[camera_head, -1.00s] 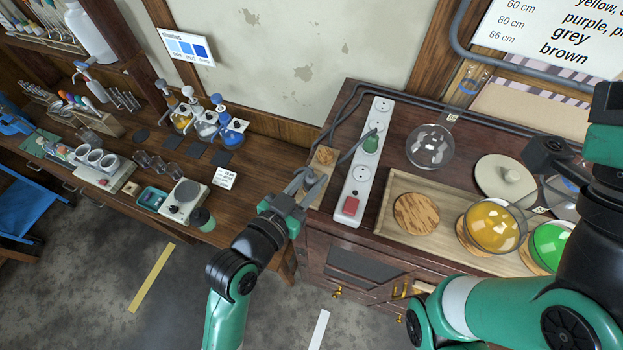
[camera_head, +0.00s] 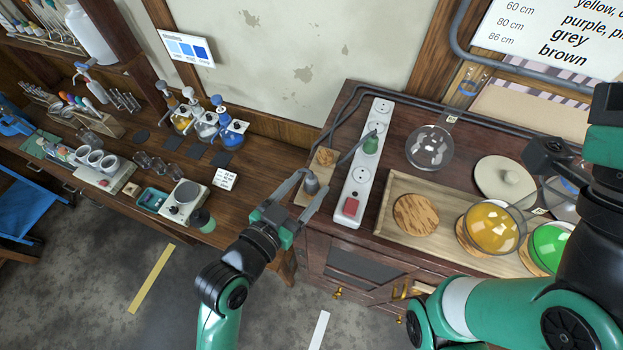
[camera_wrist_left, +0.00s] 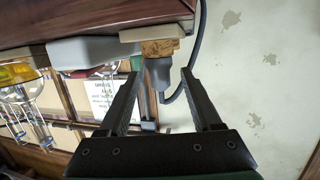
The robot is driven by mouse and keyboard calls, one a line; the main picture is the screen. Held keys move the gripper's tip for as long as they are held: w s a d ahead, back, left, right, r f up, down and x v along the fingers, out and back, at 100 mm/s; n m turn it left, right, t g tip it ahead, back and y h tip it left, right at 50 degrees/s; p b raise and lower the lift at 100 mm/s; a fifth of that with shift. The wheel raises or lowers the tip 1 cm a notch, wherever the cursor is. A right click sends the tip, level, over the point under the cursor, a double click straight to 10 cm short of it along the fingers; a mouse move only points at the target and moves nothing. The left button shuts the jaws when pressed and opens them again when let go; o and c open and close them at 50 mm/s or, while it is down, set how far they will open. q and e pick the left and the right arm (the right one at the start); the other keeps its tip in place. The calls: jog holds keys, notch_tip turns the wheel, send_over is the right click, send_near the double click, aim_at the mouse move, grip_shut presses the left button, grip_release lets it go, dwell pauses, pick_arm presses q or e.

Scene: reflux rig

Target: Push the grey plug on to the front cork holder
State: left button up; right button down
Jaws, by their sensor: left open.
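The grey plug (camera_head: 311,183) stands over the front cork on the narrow wooden board (camera_head: 302,197), left of the white power strip. In the left wrist view the plug (camera_wrist_left: 158,74) touches the front cork (camera_wrist_left: 160,48), with no clear gap. My left gripper (camera_head: 312,182) is open, with one finger on each side of the plug. In the left wrist view its fingertips (camera_wrist_left: 162,73) stand apart from the plug's sides. The front cork is hidden under the plug in the head view. My right arm is at the right edge; its finger state is unclear.
A back cork (camera_head: 325,155) sits on the same board. The white power strip (camera_head: 352,195) holds a green plug (camera_head: 370,144) and a red switch, close on the right. A wooden tray (camera_head: 384,222) with flasks lies further right. A cable (camera_wrist_left: 199,50) runs beside the board.

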pick_arm(q)
jog(key=p+v, duration=0.4)
jog(key=v, duration=0.5)
jog(key=shift+s+p, duration=0.25)
jog(key=shift+p, duration=0.1)
jog(key=shift+a+r, duration=0.1)
jog(key=w+a+r+t, duration=0.1)
jog(key=w+r+t, duration=0.1)
jog(key=r, duration=0.8)
jog(key=w+a+r+m+t, duration=0.1)
jog(key=w+a+r+t, duration=0.15)
jog(key=r, duration=0.65)
jog(key=w+a+r+t, duration=0.1)
jog(key=w+r+t, duration=0.15)
jog(key=r, duration=0.75)
jog(key=s+a+r+n+t+y, duration=0.3)
jog(key=s+r, duration=0.1)
jog(key=r, duration=0.4)
jog(key=s+a+r+n+t+y, duration=0.3)
jog(key=s+a+r+t, duration=0.1)
jog(key=r, duration=0.5)
jog(key=shift+a+r+n+y, duration=0.25)
jog(key=shift+a+n+y, duration=0.1)
jog(key=shift+n+y, duration=0.05)
